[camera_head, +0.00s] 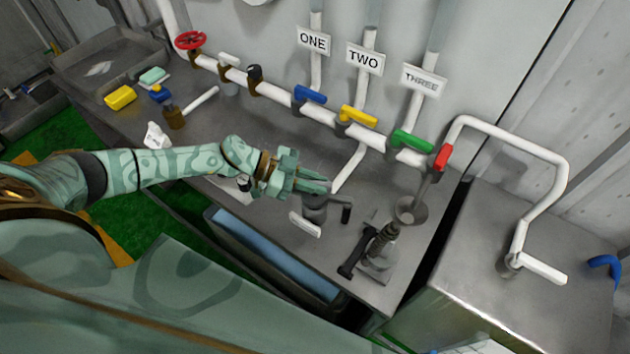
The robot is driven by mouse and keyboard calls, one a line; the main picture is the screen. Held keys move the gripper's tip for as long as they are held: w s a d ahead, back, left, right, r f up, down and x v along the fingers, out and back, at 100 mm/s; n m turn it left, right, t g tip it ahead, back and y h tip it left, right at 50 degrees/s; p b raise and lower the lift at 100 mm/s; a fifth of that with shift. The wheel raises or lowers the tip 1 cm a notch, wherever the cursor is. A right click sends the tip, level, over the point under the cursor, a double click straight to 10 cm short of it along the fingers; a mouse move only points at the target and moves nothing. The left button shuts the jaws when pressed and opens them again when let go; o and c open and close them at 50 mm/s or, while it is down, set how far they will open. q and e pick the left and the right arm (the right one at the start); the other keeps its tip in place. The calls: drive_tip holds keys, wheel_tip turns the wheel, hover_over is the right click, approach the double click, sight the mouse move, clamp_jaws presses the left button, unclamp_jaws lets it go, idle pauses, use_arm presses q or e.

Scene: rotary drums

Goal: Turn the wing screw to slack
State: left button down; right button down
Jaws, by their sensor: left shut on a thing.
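My left gripper (318,185) reaches in from the left over the bench. Its fingers are closed above a small grey drum-like fixture (316,213), at the drum's top. The wing screw is not clearly visible; what sits between the fingertips is hidden by the fingers. The drum has a dark crank (346,210) on its right and a white handle (304,225) at its front. My right gripper is not in view.
A clamp-like device with a black handle (352,260) stands to the right of the drum. White pipes with blue (310,94), yellow (357,115), green (412,140) and red (442,158) valve levers run behind.

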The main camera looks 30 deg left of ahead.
use_arm(q)
drive_tip(key=n+t+p, duration=0.1)
drive_tip(key=p, duration=0.1)
drive_tip(key=n+t+y+p, duration=0.1)
drive_tip(key=p, duration=0.2)
drive_tip(key=n+t+y+p, duration=0.1)
drive_tip(key=n+t+p, duration=0.1)
drive_tip(key=shift+s+r+p, duration=0.1)
drive_tip(key=shift+r+p, duration=0.15)
drive_tip(key=shift+p, duration=0.05)
drive_tip(key=shift+f+n+t+y+p, duration=0.1)
drive_tip(key=shift+n+t+y+p, duration=0.85)
drive_tip(key=shift+n+y, duration=0.15)
drive_tip(key=shift+f+n+t+y+p, duration=0.1)
drive_tip(key=shift+n+t+y+p, duration=0.4)
drive_tip(key=shift+n+y, duration=0.15)
drive_tip(key=c, duration=1.4)
unclamp_jaws()
